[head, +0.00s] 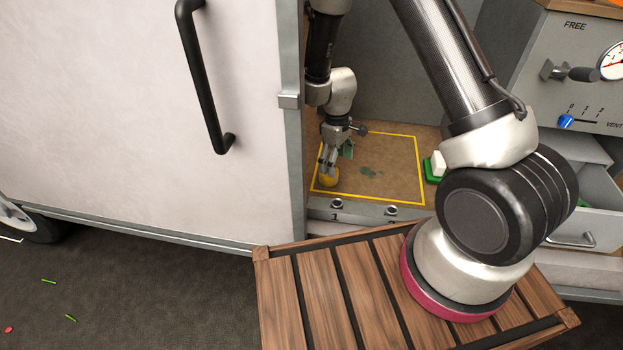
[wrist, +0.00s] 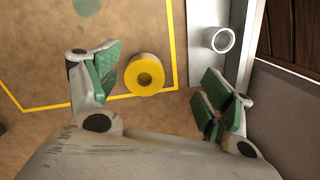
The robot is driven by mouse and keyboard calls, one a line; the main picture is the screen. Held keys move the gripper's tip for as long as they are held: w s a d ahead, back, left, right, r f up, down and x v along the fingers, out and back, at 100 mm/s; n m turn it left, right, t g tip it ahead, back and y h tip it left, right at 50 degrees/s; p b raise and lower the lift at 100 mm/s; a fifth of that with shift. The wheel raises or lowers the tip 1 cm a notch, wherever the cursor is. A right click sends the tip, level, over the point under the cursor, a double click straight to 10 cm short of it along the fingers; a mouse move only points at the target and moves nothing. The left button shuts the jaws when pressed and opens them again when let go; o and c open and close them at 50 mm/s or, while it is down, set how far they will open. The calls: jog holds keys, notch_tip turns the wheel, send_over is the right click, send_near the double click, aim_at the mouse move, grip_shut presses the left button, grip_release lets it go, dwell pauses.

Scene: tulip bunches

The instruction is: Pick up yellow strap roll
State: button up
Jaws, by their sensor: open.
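The yellow strap roll (wrist: 132,77) lies flat on the brown work surface, over the corner of a yellow outline. It shows as a ring with a hole in its middle. In the head view the roll (head: 328,180) is partly hidden behind my gripper. My gripper (wrist: 158,88) is open, with one green-padded finger to the left of the roll and the other to its right. The roll sits between the fingers, nearer the left one, and I see no clear contact. In the head view my gripper (head: 336,160) points down just above the roll.
A metal rail with ring sockets (head: 391,210) runs along the front edge of the surface. A cabinet door (head: 130,110) stands close at the left. A green and white block (head: 435,167) stands at the right, near an open drawer (head: 588,215). The outlined area is mostly clear.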

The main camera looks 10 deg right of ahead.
aim_at(325, 180)
jog(key=shift+w+a+n+t, duration=0.5)
jog(key=shift+w+a, duration=0.25)
jog(key=shift+w, duration=0.25)
jog(key=shift+w+a, duration=0.15)
jog(key=shift+w, duration=0.15)
jog(key=f, duration=0.7)
jog(key=shift+w+d+f, duration=0.15)
jog(key=shift+d+f, duration=0.1)
jog(key=shift+f, duration=0.1)
jog(key=c, duration=1.2)
